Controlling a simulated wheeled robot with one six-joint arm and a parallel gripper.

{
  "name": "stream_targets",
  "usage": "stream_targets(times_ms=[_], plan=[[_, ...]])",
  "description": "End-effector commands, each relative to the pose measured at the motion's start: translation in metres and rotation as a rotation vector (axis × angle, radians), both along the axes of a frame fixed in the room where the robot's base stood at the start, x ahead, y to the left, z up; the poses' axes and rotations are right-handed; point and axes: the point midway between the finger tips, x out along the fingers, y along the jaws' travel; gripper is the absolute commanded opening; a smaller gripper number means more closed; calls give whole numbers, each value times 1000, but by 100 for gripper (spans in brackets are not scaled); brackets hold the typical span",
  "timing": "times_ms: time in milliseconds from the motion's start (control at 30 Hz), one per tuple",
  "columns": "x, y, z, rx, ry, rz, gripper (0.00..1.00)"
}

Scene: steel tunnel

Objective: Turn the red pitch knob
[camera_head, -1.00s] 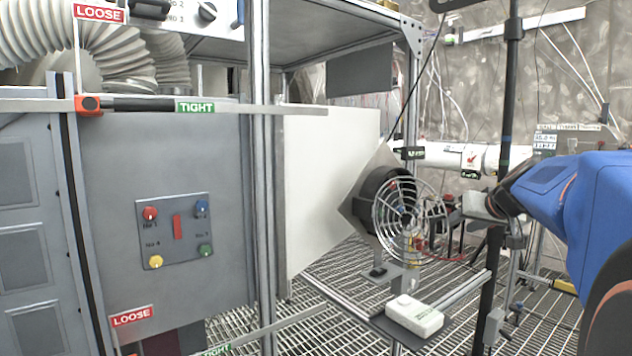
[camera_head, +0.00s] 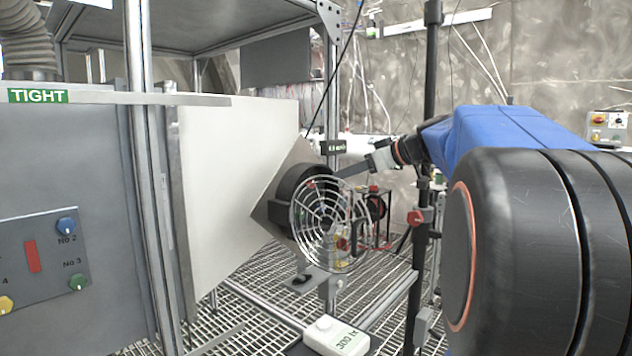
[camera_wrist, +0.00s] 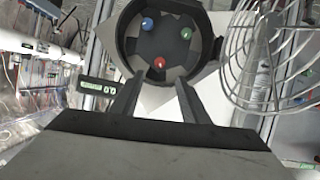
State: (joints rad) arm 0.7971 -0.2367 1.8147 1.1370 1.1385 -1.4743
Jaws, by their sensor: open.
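In the wrist view, a red knob (camera_wrist: 159,63) sits inside a round black housing (camera_wrist: 128,60), at the lower edge of its grey face. A blue knob (camera_wrist: 147,23) and a green knob (camera_wrist: 186,33) sit above it. I cannot read labels by these knobs. My gripper (camera_wrist: 156,88) is open and empty. Its two fingers point toward the housing, with the red knob between and beyond their tips. In the head view, my gripper (camera_head: 348,172) is beside the black housing (camera_head: 285,192), and the knobs inside are hidden.
A wire guard (camera_head: 330,225) stands swung open in front of the housing. A grey panel (camera_head: 40,258) at left carries blue, green and yellow knobs. A white box (camera_head: 335,336) lies below. A black pole (camera_head: 428,130) stands right of the housing, near my arm.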

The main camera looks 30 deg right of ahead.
Motion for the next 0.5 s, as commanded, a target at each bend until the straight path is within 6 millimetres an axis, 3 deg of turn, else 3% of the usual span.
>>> stream_targets(times_ms=[267,500], plan=[[19,7,-7,-4,-5,13,41],[52,18,-21,-4,-4,12,41]])
